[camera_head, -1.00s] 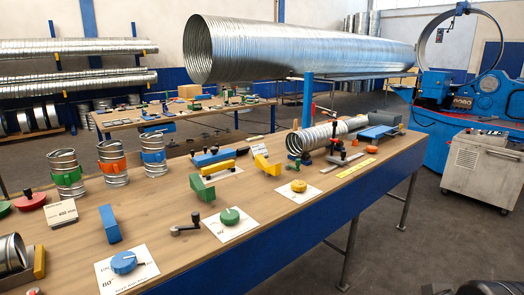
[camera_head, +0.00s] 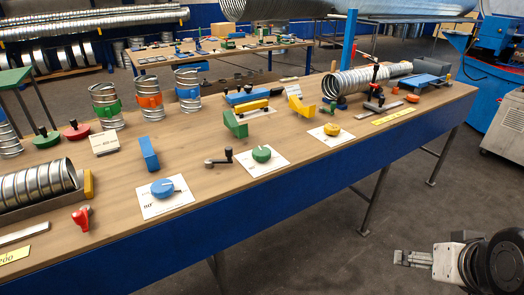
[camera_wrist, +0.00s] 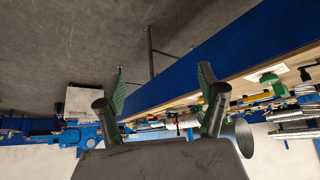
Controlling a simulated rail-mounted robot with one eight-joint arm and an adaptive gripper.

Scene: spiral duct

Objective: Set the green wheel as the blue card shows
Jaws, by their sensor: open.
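A round green knob (camera_head: 262,154) with a pale pointer mark sits on a white card near the table's front edge, mid-picture. A blue knob (camera_head: 162,188) with a pale mark sits on a white card (camera_head: 150,210) to its left; its print is too small to read. A dark green handwheel (camera_head: 46,138) with a black grip stands at the left, beside a red one. My gripper (camera_head: 400,258) is at the lower right in the head view, off the table and apart from everything. In the wrist view my gripper (camera_wrist: 162,70) has its fingers spread, with nothing between them.
The wooden table (camera_head: 215,190) has a blue front panel. A spiral duct (camera_head: 365,80) lies farther right. The floor before the table is clear.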

